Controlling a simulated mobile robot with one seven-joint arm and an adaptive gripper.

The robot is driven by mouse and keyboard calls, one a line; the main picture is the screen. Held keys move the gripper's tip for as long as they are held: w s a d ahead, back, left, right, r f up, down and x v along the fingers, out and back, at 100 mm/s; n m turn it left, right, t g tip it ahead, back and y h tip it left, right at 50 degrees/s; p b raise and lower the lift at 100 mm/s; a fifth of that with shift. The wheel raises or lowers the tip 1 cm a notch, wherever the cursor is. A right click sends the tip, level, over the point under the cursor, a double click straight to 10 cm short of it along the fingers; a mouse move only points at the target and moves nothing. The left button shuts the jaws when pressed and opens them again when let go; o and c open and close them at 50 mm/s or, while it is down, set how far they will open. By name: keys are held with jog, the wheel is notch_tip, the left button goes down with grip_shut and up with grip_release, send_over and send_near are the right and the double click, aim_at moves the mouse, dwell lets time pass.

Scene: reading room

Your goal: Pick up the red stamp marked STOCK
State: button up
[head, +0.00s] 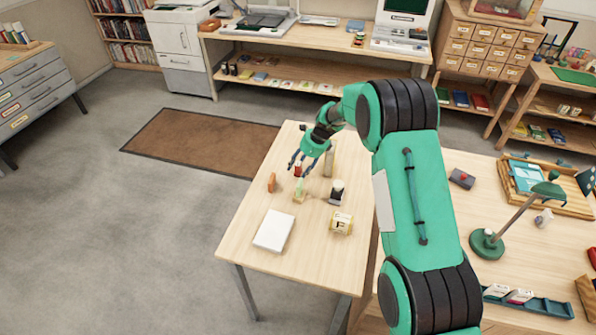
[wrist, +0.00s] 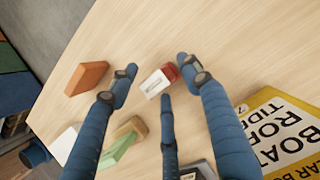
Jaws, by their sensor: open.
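A small red block with a white face (wrist: 158,82), probably the stamp, lies on the pale table between my fingertips in the wrist view. Faint marks show on the white face, but I cannot read them. In the head view its red part (head: 297,170) shows among my fingers. My gripper (head: 300,169) has three blue fingers and is open around the stamp. In the wrist view the gripper (wrist: 156,74) has one finger left, one right and one below the stamp. I see no clear contact.
An orange block (head: 272,182) and a green-and-tan piece (head: 299,190) stand close by. A yellow lettered item (wrist: 283,130) is right of my fingers.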

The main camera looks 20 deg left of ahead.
aim_at(299, 163)
jog(key=shift+c, duration=0.2)
dwell(0.3)
jog(key=c, duration=1)
jog(key=shift+r+p, duration=1.1)
jog(key=shift+r, duration=3.9)
